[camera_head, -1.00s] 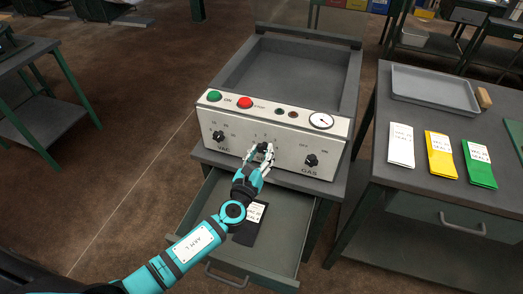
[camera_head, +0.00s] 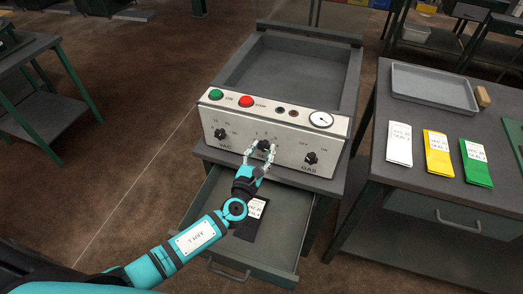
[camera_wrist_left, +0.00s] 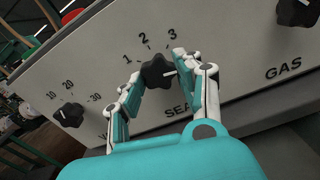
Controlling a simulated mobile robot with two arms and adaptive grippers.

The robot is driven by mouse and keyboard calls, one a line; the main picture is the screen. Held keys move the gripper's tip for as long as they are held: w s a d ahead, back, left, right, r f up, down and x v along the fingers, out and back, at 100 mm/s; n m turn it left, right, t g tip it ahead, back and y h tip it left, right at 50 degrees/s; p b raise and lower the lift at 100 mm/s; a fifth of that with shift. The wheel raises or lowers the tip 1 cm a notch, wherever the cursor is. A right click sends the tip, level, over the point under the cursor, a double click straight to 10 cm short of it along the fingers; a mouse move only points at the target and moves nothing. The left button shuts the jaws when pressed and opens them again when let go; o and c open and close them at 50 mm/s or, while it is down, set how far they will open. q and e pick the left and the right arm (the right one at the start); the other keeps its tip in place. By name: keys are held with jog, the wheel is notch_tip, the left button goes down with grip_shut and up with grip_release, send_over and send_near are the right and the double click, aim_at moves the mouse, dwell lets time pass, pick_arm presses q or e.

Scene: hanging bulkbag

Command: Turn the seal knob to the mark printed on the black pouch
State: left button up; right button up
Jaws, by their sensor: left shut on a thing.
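The black seal knob (camera_wrist_left: 157,72) sits on the white front panel between the fingers of my left gripper (camera_wrist_left: 160,88). My left gripper (camera_head: 260,160) is shut on it, one finger on each side. In the left wrist view the numbers 1, 2 and 3 arc above the knob. Its white pointer line points right, towards the right finger. The black pouch (camera_head: 247,226) lies in the open drawer below, partly behind my left forearm. Its white label (camera_head: 256,208) has print too small to read surely. My right gripper is out of view.
The VAC knob (camera_head: 220,133) and GAS knob (camera_head: 311,158) flank the seal knob. Green (camera_head: 215,94) and red (camera_head: 246,101) buttons and a gauge (camera_head: 321,119) sit above. The drawer (camera_head: 284,243) stands open beneath. White, yellow and green pouches lie on the right table (camera_head: 405,190).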

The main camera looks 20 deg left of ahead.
pick_arm(q)
jog(key=o, duration=1.1)
jog(key=shift+o, duration=0.2)
jog(key=s, duration=1.2)
jog(key=shift+a, duration=0.2)
jog(key=shift+f, duration=0.1)
